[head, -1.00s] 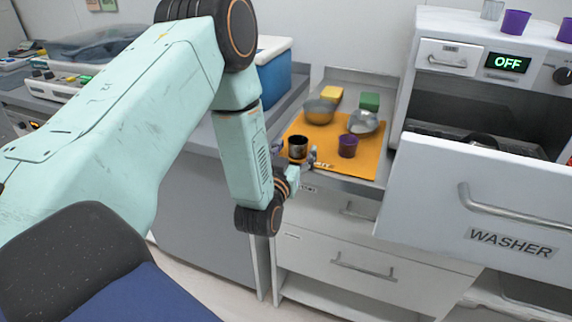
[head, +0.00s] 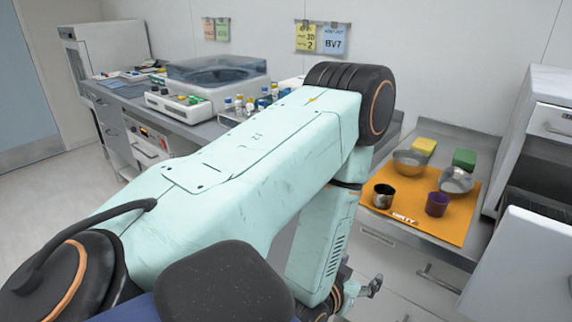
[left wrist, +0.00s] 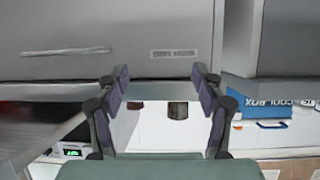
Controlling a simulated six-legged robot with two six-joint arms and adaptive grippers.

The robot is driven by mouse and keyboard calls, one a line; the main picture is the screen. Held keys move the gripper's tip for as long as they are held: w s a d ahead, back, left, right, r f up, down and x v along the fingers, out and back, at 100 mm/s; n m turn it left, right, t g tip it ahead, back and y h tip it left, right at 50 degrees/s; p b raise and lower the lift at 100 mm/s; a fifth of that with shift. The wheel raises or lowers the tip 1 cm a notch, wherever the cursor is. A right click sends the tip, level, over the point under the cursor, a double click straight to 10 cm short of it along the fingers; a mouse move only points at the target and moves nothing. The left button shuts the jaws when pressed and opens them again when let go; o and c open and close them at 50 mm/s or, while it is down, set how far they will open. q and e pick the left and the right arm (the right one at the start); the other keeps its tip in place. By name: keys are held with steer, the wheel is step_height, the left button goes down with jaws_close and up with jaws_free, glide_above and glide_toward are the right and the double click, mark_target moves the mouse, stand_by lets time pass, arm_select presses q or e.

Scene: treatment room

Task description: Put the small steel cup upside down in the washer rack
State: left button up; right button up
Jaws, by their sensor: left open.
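The small steel cup (head: 383,195) stands on the orange mat (head: 455,232), left of a purple cup (head: 438,204). My left gripper (head: 372,286) is open and empty, in front of the counter and apart from the cup. The washer's pulled-out drawer front (head: 515,268) is at the right edge; the rack inside is hidden. My right gripper is out of view.
Two metal bowls (head: 410,162) and a yellow sponge (head: 424,146) and green sponge (head: 464,158) stand behind the cups. Closed drawers are under the counter. A blue cool box (left wrist: 262,135) shows in the wrist view. Lab devices (head: 215,80) fill the left counter.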

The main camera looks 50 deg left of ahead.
arm_select(q)
steer(key=s+d+f+g+h, duration=0.1)
steer(key=s+f+g, duration=0.3)
steer(key=s, duration=0.4)
steer(key=s+d+f+m+g, duration=0.1)
steer(key=s+d+f+g, duration=0.2)
steer(key=s, duration=0.6)
steer(key=s+d+f+g+h, duration=0.1)
steer(key=s+d+f+g, duration=0.1)
steer(key=s+f+g, duration=0.4)
steer(key=shift+s+d+f+m+h, duration=0.3)
steer(key=shift+s+m, duration=0.1)
steer(key=shift+s, duration=0.75)
steer(key=shift+o, duration=0.3)
